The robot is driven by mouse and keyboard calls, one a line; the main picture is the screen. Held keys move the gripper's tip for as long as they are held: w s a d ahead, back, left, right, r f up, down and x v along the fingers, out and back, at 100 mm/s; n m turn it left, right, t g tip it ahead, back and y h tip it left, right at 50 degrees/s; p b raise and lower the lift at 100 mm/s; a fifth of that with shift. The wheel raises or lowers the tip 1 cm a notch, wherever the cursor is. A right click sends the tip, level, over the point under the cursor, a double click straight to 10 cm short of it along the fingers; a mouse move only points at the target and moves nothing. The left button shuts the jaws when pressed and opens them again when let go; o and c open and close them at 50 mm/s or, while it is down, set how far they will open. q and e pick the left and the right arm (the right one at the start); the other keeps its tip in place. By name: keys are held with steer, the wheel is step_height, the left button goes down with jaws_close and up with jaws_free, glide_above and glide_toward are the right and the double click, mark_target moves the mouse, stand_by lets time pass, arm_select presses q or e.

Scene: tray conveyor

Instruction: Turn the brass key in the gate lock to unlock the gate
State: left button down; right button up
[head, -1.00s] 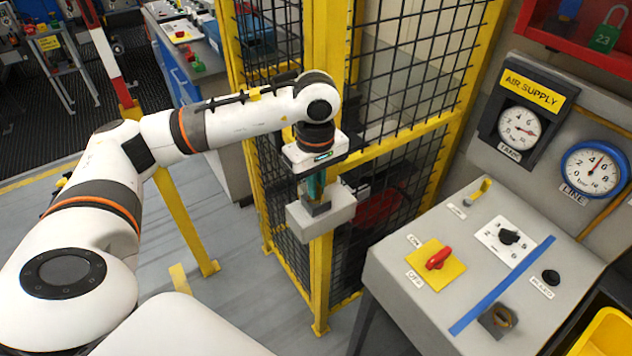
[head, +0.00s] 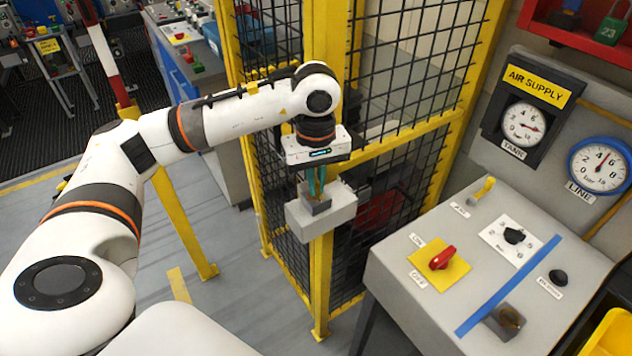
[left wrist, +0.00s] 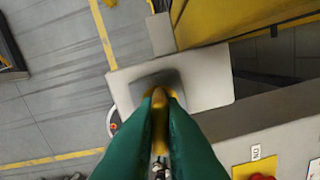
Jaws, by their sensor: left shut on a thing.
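The gate lock is a pale grey box (head: 340,208) on the yellow post of the gate (head: 408,170), with a darker grey raised block on top. My left gripper (head: 317,190) points down over this block, its teal fingers shut. In the left wrist view the green fingertips (left wrist: 160,92) are closed on the brass key (left wrist: 160,100), of which only a small yellow part shows between them. The key's lower end is hidden, so I cannot tell its angle in the lock. My right gripper is in neither view.
A grey console (head: 400,285) stands at the right, with a red knob (head: 442,257) on a yellow plate, black knobs and a blue stripe. Two gauges (head: 598,165) are behind it. A yellow bin (head: 608,335) is at the lower right. Floor is open left of the gate.

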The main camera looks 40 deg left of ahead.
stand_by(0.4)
arm_select(q)
steer(key=shift+m+b, duration=1.15)
steer(key=shift+m, duration=0.35)
steer(key=shift+f+m+b, duration=0.1)
steer(key=shift+m+b, duration=0.3)
steer(key=shift+m, duration=0.1)
steer(key=shift+m+b, duration=0.6)
steer(key=shift+m, duration=0.5)
